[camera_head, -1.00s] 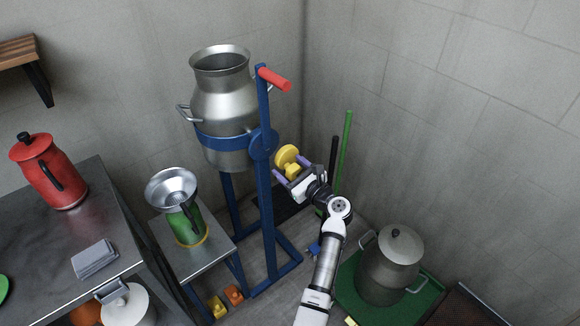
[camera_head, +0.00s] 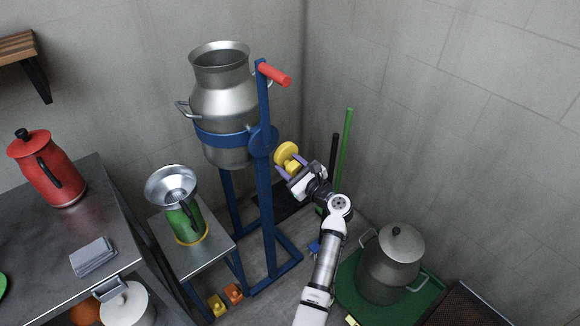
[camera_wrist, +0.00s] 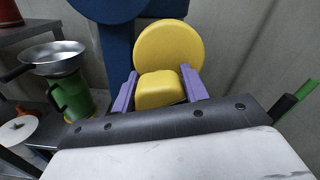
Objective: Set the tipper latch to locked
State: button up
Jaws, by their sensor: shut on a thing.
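The tipper is a blue frame (camera_head: 266,205) holding a steel milk can (camera_head: 222,100) upright, with a red handle (camera_head: 274,76) at its top. A yellow knob (camera_head: 287,153) sits on the right side of the frame; it appears to be the latch. It has a round disc and a blocky grip toward me. In the wrist view, the yellow grip (camera_wrist: 160,90) is between the two purple fingers of my gripper (camera_wrist: 158,94), which is shut on it. In the head view, my gripper (camera_head: 288,166) reaches the knob from the lower right. No lock marking is readable.
A green jug with a steel funnel (camera_head: 171,185) stands on a small table left of the frame. A red can (camera_head: 48,167) is on the counter. A lidded pot (camera_head: 391,262) stands on a green mat to the right. Two poles (camera_head: 345,150) lean near the wall.

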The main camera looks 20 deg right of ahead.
jog(key=n+b, duration=0.4)
jog(key=n, duration=0.1)
jog(key=shift+a+f, duration=0.1)
jog(key=shift+f, duration=0.25)
jog(key=n+b, duration=0.4)
jog(key=shift+r+n+b, duration=0.1)
jog(key=shift+n+b, duration=0.6)
jog(key=shift+n, duration=0.3)
jog(key=o, duration=1)
jog(key=shift+r, duration=0.1)
jog(key=shift+s, duration=0.1)
jog(key=b+v, duration=0.2)
jog(key=v, duration=1.1)
jog(key=shift+s, duration=0.35)
jog(key=shift+s, duration=0.1)
